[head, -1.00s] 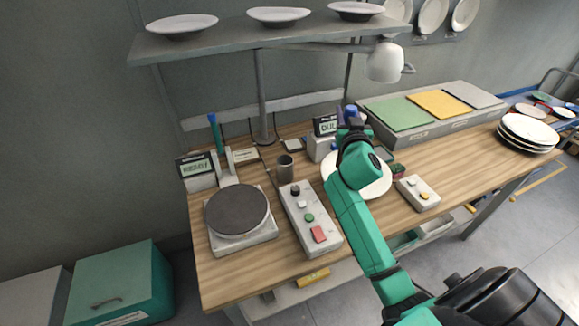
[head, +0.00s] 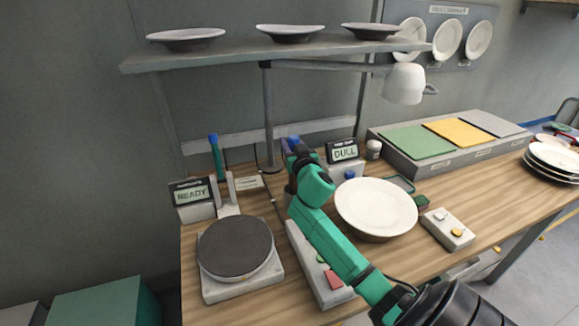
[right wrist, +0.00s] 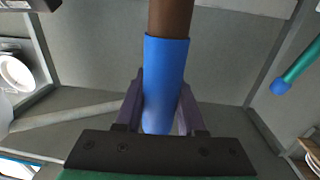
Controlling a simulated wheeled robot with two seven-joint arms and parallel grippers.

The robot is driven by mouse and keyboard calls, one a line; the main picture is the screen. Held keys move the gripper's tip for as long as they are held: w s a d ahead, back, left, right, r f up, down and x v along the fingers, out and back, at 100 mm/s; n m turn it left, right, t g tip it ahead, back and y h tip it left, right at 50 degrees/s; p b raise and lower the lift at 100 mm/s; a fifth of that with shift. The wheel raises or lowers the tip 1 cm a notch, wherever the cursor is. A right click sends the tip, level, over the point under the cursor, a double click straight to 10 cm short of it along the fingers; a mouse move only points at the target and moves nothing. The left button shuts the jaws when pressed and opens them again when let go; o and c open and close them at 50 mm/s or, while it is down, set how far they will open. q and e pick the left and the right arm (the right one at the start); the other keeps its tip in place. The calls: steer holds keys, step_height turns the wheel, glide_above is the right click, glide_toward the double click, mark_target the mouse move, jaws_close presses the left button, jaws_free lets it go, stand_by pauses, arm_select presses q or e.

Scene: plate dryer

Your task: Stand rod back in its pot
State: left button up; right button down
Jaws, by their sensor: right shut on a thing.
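My right gripper (head: 292,153) is over the workbench, between the two display boxes. In the right wrist view, its two purple fingers are shut on the blue sleeve (right wrist: 166,85) of a rod, whose brown shaft (right wrist: 170,17) runs out of the top of the picture. In the head view, the arm and gripper hide most of the rod. The small grey pot seen earlier behind the button panel is now hidden or nearly hidden by my right gripper; I cannot tell how the rod lies relative to it. My left gripper is not in view.
A hotplate-like disc (head: 235,247) stands at left, with a READY display (head: 192,193) and a teal rod (head: 216,158) behind it. A white plate (head: 376,207) lies right of my arm, near a DULL display (head: 343,151). A lamp (head: 404,84) and shelf (head: 290,48) hang above.

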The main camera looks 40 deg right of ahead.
step_height(320, 180, down, 2)
steer(key=shift+f, duration=0.1)
step_height(320, 180, down, 4)
steer(key=shift+s+b, duration=0.1)
steer(key=shift+b, duration=0.75)
steer(key=shift+a+f, duration=0.1)
steer(key=shift+f, duration=0.2)
steer(key=shift+f, duration=0.2)
steer(key=c, duration=0.5)
jaws_free()
steer(key=shift+r, duration=0.1)
steer(key=shift+r, duration=0.1)
